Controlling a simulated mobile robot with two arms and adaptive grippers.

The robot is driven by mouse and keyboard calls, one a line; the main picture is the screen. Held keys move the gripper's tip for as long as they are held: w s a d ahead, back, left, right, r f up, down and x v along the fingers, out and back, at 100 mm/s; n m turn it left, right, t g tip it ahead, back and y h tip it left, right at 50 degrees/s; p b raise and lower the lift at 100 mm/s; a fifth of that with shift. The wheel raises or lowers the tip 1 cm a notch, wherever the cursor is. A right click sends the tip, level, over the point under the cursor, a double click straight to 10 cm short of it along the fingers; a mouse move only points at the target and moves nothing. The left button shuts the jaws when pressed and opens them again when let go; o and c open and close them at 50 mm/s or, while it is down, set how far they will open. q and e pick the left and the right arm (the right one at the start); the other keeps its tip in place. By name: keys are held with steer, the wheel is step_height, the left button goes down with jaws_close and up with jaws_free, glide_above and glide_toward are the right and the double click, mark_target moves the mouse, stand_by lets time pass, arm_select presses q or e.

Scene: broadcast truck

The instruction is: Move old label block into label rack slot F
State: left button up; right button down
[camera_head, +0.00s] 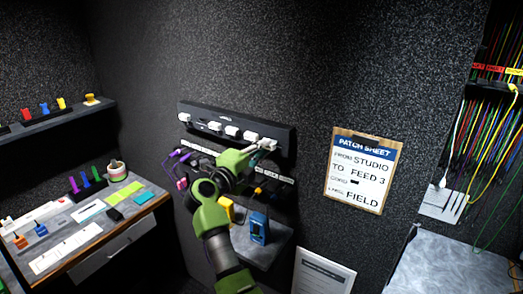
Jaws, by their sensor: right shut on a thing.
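The label rack (236,117) is a dark bar on the black wall, with several white label blocks along it. One white block (184,117) sits at its left end and others (232,130) stand near the middle. My right gripper (261,147) is at the rack's right end. It is shut on a white block (269,144), which I take to be the old label block. I cannot tell whether this block is seated in a slot or just in front of it. The slot letters are too small to read. My left gripper is out of view.
Below the rack are label strips (198,151) and coloured plugs. A small shelf (268,238) holds a blue device (259,228) and a yellow item. A patch sheet (361,170) hangs to the right. A cluttered desk (150,200) stands left; hanging cables (487,150) are far right.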

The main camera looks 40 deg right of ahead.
steer(key=shift+x, duration=0.8)
steer(key=shift+d, duration=0.25)
steer(key=c, duration=1.9)
jaws_free()
steer(key=shift+w, duration=0.1)
steer(key=shift+a, duration=0.1)
